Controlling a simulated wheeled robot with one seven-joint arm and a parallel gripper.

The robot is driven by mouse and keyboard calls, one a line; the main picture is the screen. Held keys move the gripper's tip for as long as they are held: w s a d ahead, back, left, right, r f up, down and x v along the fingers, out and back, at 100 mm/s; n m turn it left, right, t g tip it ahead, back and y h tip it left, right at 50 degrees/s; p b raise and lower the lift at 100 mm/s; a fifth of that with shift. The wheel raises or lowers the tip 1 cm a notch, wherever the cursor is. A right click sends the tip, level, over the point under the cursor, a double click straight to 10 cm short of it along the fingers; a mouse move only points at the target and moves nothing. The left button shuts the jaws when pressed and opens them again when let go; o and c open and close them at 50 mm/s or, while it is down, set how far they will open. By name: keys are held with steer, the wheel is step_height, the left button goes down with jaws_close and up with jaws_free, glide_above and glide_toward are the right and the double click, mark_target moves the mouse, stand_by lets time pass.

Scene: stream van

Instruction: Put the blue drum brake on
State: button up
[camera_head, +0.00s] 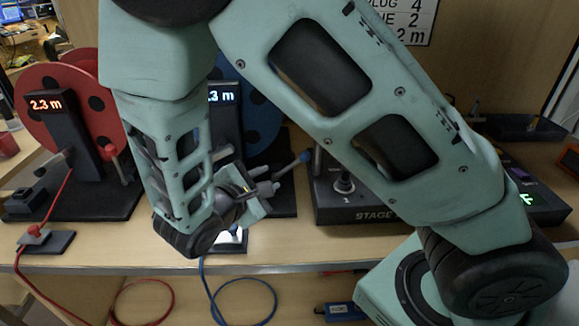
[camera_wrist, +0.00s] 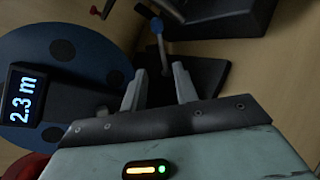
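The blue drum (camera_head: 262,108) stands behind my arm in the head view, partly hidden, with a display post (camera_head: 226,125) in front. In the wrist view the blue drum (camera_wrist: 88,42) is at left and its display reads 2.3 m. A blue-tipped lever (camera_head: 303,157), which looks like its brake, slants up to the right from beside my gripper. It also shows in the wrist view (camera_wrist: 158,28). My gripper (camera_head: 264,190) is open. In the wrist view its fingers (camera_wrist: 159,86) stand apart, with the lever's rod between them in the picture; contact cannot be told.
A red drum (camera_head: 40,90) with its own display stands at left; a red cable (camera_head: 62,195) runs from it. A black STAGE box (camera_head: 350,205) stands right of the lever. A blue cable (camera_head: 204,275) hangs below the bench edge (camera_head: 110,258).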

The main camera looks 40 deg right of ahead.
mark_target(294, 164)
steer(key=x, duration=1.4)
steer(key=shift+s+d, duration=0.1)
steer(key=shift+d, duration=0.05)
jaws_close()
